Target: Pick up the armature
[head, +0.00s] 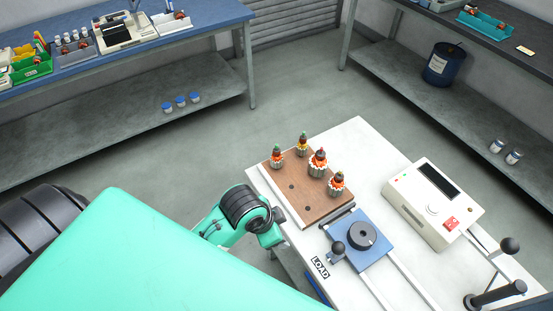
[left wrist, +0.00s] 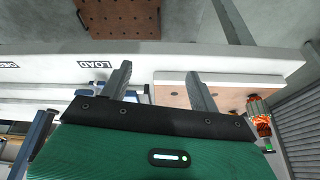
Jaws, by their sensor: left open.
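Several armatures with orange windings stand upright on a wooden board at the left of the white table in the head view. One is at the front right (head: 338,184), one in the middle (head: 318,163), one at the left (head: 277,157) and one at the back (head: 303,144). The board (head: 310,204) also has empty holes. My left gripper is open and empty in the left wrist view (left wrist: 160,85), beside the table and board edge. An armature (left wrist: 260,121) shows right of its fingers, apart from them. In the head view its fingers are hard to make out. My right gripper is out of view.
A blue fixture with a black disc (head: 362,236) sits on the white table (head: 364,140), near a LOAD label (head: 320,268). A white box with a display (head: 433,204) stands at the right, with black-knobbed levers (head: 509,245) in front. Grey floor lies behind the table.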

